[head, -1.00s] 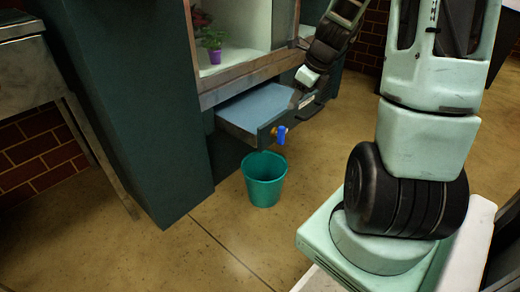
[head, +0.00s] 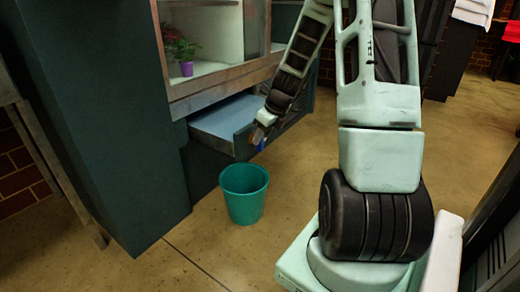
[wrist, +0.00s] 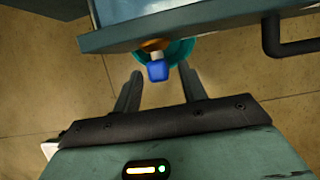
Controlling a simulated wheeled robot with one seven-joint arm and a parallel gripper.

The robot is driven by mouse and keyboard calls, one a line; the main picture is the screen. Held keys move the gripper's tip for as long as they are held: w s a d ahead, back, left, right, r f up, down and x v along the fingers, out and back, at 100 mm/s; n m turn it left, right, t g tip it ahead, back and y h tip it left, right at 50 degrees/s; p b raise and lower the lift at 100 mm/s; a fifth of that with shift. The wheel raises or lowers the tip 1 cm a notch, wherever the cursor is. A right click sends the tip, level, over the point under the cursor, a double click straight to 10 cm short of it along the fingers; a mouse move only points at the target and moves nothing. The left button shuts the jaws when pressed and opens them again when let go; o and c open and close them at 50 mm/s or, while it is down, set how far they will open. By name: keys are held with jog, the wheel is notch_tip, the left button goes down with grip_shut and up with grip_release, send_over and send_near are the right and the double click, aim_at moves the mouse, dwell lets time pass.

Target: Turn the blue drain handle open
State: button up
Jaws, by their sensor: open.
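The blue drain handle (wrist: 157,71) sits on a brass-coloured valve (wrist: 154,45) at the front of the pulled-out drawer-like tray (wrist: 200,22). In the head view the blue handle (head: 260,146) is mostly hidden behind my gripper (head: 262,126). In the wrist view my gripper (wrist: 158,90) is open, with one finger on each side of the space just in front of the handle. The handle lies near the line between the fingertips, and I see no finger touching it.
A teal bucket (head: 244,194) stands on the floor below the valve; its rim also shows in the wrist view (wrist: 181,52). A dark bar handle (wrist: 290,48) juts from the tray front at right. A potted plant (head: 184,58) stands inside the cabinet.

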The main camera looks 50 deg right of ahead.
jog(key=shift+b+x, duration=0.55)
jog(key=shift+x, duration=0.95)
grip_shut()
